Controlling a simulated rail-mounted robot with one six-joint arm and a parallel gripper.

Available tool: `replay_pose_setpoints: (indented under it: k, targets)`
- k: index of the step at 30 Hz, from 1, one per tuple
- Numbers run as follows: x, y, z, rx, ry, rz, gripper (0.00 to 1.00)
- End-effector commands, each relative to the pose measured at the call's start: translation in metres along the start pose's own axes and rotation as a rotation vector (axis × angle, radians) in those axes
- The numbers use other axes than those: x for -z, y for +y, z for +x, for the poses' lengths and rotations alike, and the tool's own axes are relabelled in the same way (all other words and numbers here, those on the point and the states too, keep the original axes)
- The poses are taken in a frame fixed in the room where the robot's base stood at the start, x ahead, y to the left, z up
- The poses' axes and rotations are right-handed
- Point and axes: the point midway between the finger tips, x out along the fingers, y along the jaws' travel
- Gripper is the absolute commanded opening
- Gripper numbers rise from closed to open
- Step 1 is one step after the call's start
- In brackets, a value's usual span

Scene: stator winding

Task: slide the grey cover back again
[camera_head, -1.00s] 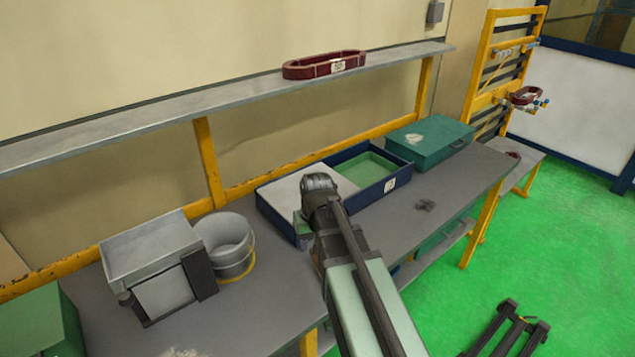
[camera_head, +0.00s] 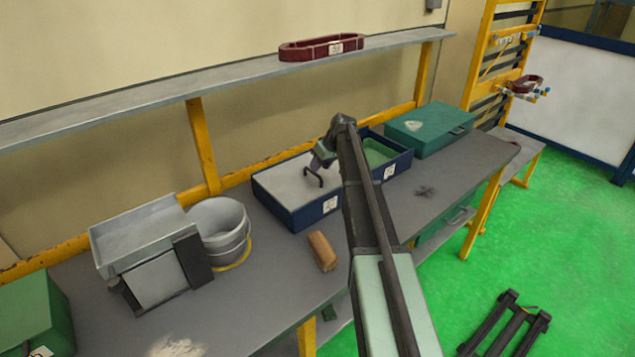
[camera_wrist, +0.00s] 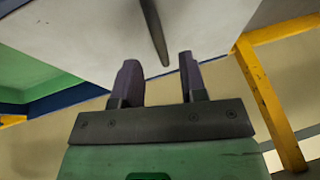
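The grey cover (camera_head: 283,187) is a flat pale plate over the left part of a long blue box (camera_head: 288,217). A dark bar handle (camera_head: 313,178) stands on it. The box's right part is uncovered and shows a green inside (camera_head: 378,152). My gripper (camera_head: 317,164) is over the cover, close to the handle, partly hidden by my arm. In the wrist view my gripper (camera_wrist: 158,62) has its two dark fingers apart. The handle (camera_wrist: 154,30) shows there as a dark bar, its near end lined up with the gap. I cannot tell whether they touch.
A green case (camera_head: 430,130) stands right of the box. A brown block (camera_head: 321,251) lies in front. A bucket (camera_head: 220,230) and a grey bin (camera_head: 140,235) stand left. A shelf (camera_head: 230,85) holding a dark red coil (camera_head: 320,47) runs above the bench.

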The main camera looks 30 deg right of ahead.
Motion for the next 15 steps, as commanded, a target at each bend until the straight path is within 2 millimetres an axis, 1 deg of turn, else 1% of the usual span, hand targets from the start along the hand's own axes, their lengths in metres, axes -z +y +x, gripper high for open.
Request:
replay_pose_setpoints:
  k: [1, 3, 6, 12, 14, 15]
  targets:
    - [-0.003, 0.002, 0.021, 0.000, 0.000, -0.001, 0.39]
    - [-0.002, 0.001, 0.029, 0.000, -0.001, -0.001, 0.39]
    - [-0.001, 0.000, 0.032, 0.000, -0.001, 0.001, 0.39]
    - [0.000, -0.001, 0.029, 0.000, -0.001, 0.001, 0.39]
    - [0.000, -0.001, 0.029, 0.000, -0.001, 0.001, 0.30]
    - [0.000, -0.001, 0.029, 0.000, -0.001, 0.001, 0.24]
